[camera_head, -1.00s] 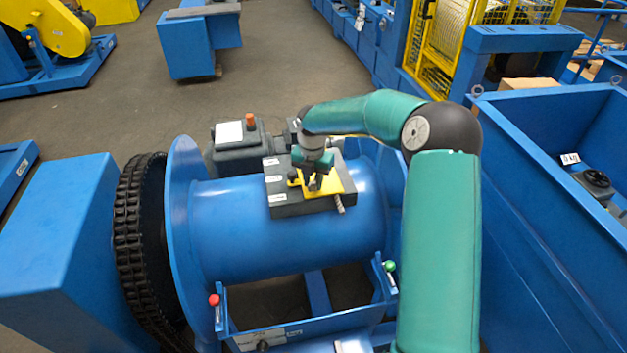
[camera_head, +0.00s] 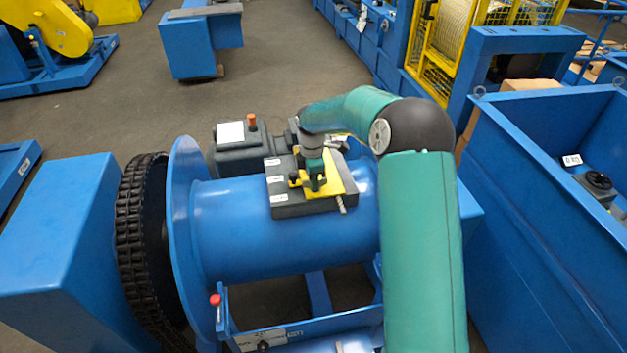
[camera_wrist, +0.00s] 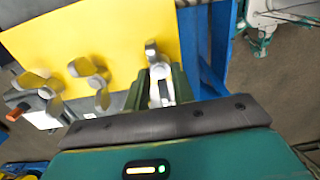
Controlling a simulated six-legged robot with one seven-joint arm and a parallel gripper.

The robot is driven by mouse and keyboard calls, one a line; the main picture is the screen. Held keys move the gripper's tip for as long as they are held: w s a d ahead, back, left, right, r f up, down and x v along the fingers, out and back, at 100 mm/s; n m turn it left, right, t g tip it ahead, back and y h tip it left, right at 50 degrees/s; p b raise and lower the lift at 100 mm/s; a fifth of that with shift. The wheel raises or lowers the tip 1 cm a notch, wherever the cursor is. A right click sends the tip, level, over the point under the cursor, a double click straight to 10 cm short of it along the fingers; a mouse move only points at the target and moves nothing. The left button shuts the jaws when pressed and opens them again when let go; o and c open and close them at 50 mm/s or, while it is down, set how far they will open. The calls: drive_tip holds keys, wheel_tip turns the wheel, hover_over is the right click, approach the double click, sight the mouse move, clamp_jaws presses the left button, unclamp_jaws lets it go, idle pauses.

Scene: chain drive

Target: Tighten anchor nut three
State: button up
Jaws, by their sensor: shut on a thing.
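A yellow plate (camera_head: 343,178) lies on a dark grey block (camera_head: 300,208) on top of the blue drum. In the wrist view the yellow plate (camera_wrist: 115,35) carries several silver metal fittings along its edge, including a left one (camera_wrist: 38,82) and a middle one (camera_wrist: 92,78). My gripper (camera_head: 314,186) points down over the plate. In the wrist view my gripper (camera_wrist: 161,88) is shut on the rightmost silver fitting (camera_wrist: 151,55). I cannot tell which fitting is anchor nut three; no number is readable. The fingers hide part of the held fitting.
A thick black chain (camera_head: 135,235) runs around the wheel left of the blue drum (camera_head: 285,240). A grey motor housing (camera_head: 237,155) with an orange knob stands behind. A blue bin (camera_head: 530,190) is at right. Open floor (camera_head: 290,60) lies beyond.

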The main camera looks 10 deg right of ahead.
drive_tip(key=m, duration=0.4)
drive_tip(key=shift+w+r+m, duration=0.1)
drive_tip(key=shift+w+m, duration=0.05)
drive_tip(key=shift+m, duration=0.15)
drive_tip(key=m, duration=0.4)
drive_tip(key=shift+w+m, duration=0.1)
drive_tip(key=shift+m, duration=0.2)
drive_tip(key=m, duration=0.4)
drive_tip(key=shift+d+m, duration=0.1)
drive_tip(key=shift+m, duration=0.2)
drive_tip(key=m, duration=0.4)
drive_tip(key=shift+w+d, duration=0.1)
drive_tip(key=m, duration=0.5)
drive_tip(key=shift+d+m, duration=0.15)
drive_tip(key=shift+m, duration=0.25)
drive_tip(key=m, duration=0.5)
drive_tip(key=shift+d, duration=0.1)
drive_tip(key=m, duration=0.4)
drive_tip(key=shift+s, duration=0.2)
drive_tip(key=shift+s+m+y, duration=0.1)
drive_tip(key=shift+m+y, duration=0.2)
drive_tip(key=shift+m, duration=1.4)
